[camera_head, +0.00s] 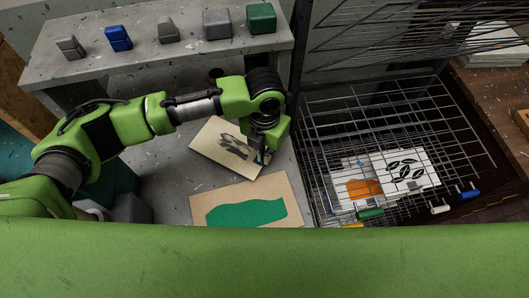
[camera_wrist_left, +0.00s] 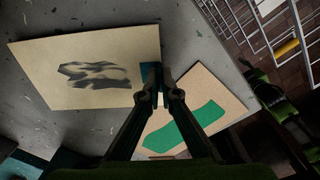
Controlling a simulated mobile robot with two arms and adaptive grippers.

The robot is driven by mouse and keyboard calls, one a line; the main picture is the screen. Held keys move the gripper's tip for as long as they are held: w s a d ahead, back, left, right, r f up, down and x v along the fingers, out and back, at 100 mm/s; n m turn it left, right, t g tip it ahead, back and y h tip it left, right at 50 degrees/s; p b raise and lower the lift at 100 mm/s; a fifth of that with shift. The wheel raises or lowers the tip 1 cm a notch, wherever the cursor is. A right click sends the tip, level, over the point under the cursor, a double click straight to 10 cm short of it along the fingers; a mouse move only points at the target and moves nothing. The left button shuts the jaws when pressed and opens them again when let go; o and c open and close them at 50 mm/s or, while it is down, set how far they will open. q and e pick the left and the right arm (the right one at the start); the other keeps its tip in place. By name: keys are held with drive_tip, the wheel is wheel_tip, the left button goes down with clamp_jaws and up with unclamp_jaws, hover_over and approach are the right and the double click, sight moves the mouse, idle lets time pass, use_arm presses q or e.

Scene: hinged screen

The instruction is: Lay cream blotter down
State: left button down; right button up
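The cream blotter (camera_head: 222,144) is a flat cream sheet with a dark grey smeared print, over the grey worktop. It also shows in the left wrist view (camera_wrist_left: 60,91). My left gripper (camera_head: 263,157) is at its right edge. In the left wrist view, its fingers (camera_wrist_left: 160,82) come close together at that edge around a small blue-teal piece, and look shut on it. I cannot tell whether the sheet touches the worktop.
A tan board (camera_head: 285,193) with a green shape (camera_head: 246,212) lies just in front of the blotter. A wire drying rack (camera_head: 455,150) with several prints stands to the right. Small coloured blocks line a back shelf (camera_head: 100,70). Bare worktop (camera_head: 165,180) lies left.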

use_arm(q)
drive_tip(key=shift+f, duration=0.4)
drive_tip(key=c, duration=2.2)
unclamp_jaws()
drive_tip(key=shift+c, duration=0.4)
wheel_tip(320, 180, up, 7)
drive_tip(key=p, duration=0.6)
drive_tip(key=shift+r+p, duration=0.15)
drive_tip(key=shift+p, duration=0.2)
